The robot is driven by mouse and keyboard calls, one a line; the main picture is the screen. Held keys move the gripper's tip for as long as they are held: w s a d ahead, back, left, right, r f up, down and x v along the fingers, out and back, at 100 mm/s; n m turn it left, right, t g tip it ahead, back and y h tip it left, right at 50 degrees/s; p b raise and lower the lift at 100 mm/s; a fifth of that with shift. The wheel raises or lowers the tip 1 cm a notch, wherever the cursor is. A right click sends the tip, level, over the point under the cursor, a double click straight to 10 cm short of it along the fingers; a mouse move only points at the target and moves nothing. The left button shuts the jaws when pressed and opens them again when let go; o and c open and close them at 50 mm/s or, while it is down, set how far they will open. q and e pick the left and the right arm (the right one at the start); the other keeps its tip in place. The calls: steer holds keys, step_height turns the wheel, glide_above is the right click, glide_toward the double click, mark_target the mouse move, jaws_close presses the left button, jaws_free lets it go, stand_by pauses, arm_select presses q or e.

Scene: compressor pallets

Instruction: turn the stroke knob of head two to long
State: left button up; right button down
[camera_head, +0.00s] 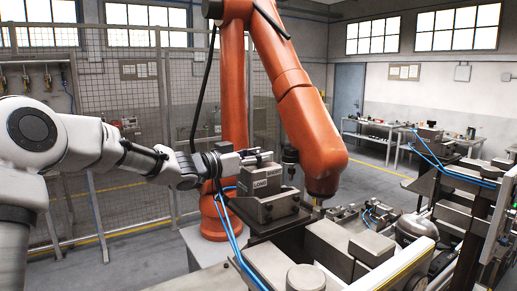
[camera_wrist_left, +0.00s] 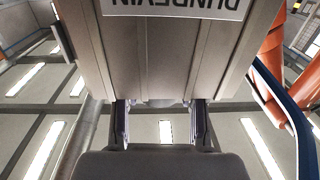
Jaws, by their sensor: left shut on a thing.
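The grey machine head (camera_head: 268,207) stands on a dark base in the middle of the head view, with a plate reading LONG on its face. My left gripper (camera_head: 247,157) reaches in from the left to the top of this head. It is shut on the stroke knob, which is mostly hidden by the fingers. In the left wrist view, the two fingers of my left gripper (camera_wrist_left: 160,125) stand on either side of a small part below the grey housing (camera_wrist_left: 165,60). The housing carries an upside-down name label. I cannot read the knob's setting. My right gripper is not in view.
A large orange robot arm (camera_head: 305,115) stands right behind the head and bends down close beside it. Blue hoses (camera_head: 230,232) run down in front. Grey blocks and fixtures (camera_head: 330,245) fill the lower right. A mesh fence (camera_head: 120,100) stands behind on the left.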

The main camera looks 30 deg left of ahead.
arm_select(q)
steer(key=m+g+h, duration=0.4)
steer(key=h, duration=0.1)
steer(key=shift+f+m+h, duration=0.2)
steer(key=shift+m+h, duration=0.1)
steer(key=shift+m+g+h, duration=0.8)
steer(key=shift+m+g, duration=0.2)
steer(key=shift+g, duration=0.45)
steer(key=shift+m+g+h, duration=0.8)
steer(key=shift+m+g, duration=0.2)
steer(key=shift+g, duration=0.45)
steer(key=shift+r+g, duration=0.1)
steer(key=shift+g, duration=0.2)
steer(key=o, duration=1.2)
steer(key=shift+d, duration=0.1)
steer(key=shift+c, duration=0.2)
steer(key=v, duration=0.7)
steer(key=shift+a, duration=0.35)
steer(key=shift+d, duration=0.1)
